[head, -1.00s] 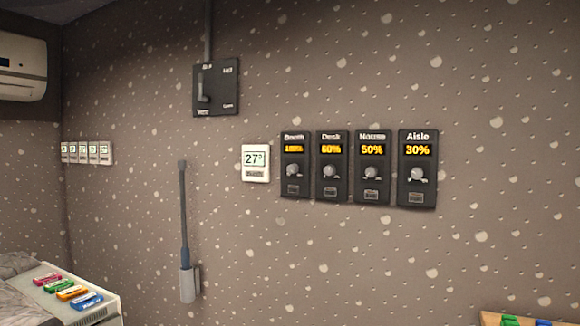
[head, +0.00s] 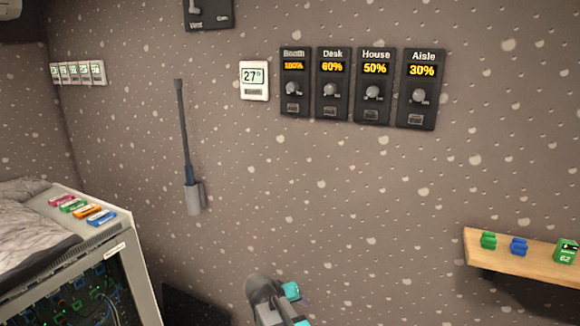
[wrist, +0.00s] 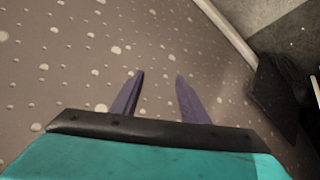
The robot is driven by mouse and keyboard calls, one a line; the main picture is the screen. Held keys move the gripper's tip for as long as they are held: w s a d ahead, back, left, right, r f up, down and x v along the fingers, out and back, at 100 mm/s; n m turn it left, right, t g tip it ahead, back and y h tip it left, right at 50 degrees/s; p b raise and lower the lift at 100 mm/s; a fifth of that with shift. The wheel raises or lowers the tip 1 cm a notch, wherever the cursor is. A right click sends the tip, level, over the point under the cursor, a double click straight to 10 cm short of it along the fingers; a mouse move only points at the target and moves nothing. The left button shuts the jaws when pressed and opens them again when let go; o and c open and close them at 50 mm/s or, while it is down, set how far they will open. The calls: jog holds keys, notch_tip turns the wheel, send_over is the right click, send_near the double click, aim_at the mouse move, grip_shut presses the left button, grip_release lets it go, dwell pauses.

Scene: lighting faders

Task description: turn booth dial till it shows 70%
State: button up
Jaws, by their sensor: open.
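The Booth dial panel (head: 295,82) is the leftmost of a row of dark panels on the wall in the head view. Its orange display reads 100%, and its round grey knob (head: 292,89) sits below the display. My arm (head: 272,298) shows at the bottom of the head view, well below the panels; the fingertips cannot be made out there. In the wrist view my gripper (wrist: 158,85) is open, with two purple fingers apart and nothing between them. The dial is not in the wrist view.
Desk (head: 332,84), House (head: 375,86) and Aisle (head: 418,88) panels stand right of Booth, reading 60%, 50% and 30%. A thermostat (head: 254,80) is close on its left. A wooden shelf (head: 520,258) juts out at right. A cabinet (head: 90,268) stands at left.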

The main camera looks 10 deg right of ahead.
jog(key=w+a+r+m+t+h+p, duration=0.1)
jog(key=w+a+r+t, duration=0.15)
jog(key=r, duration=0.75)
jog(key=w+a+r+t+p, duration=0.1)
jog(key=w+r, duration=0.3)
jog(key=r, duration=0.6)
jog(key=m+t+h+p, duration=0.4)
jog(key=m+t, duration=0.1)
jog(key=t, duration=0.1)
send_near(290, 86)
jog(key=v, duration=0.6)
jog(key=shift+d, duration=0.3)
jog(key=p+x, duration=0.4)
jog(key=x, duration=0.7)
jog(key=shift+w+d+p, duration=0.1)
jog(key=shift+w+p, duration=0.3)
jog(key=shift+w, duration=0.05)
jog(key=shift+p+x, duration=0.3)
jog(key=shift+x, duration=0.7)
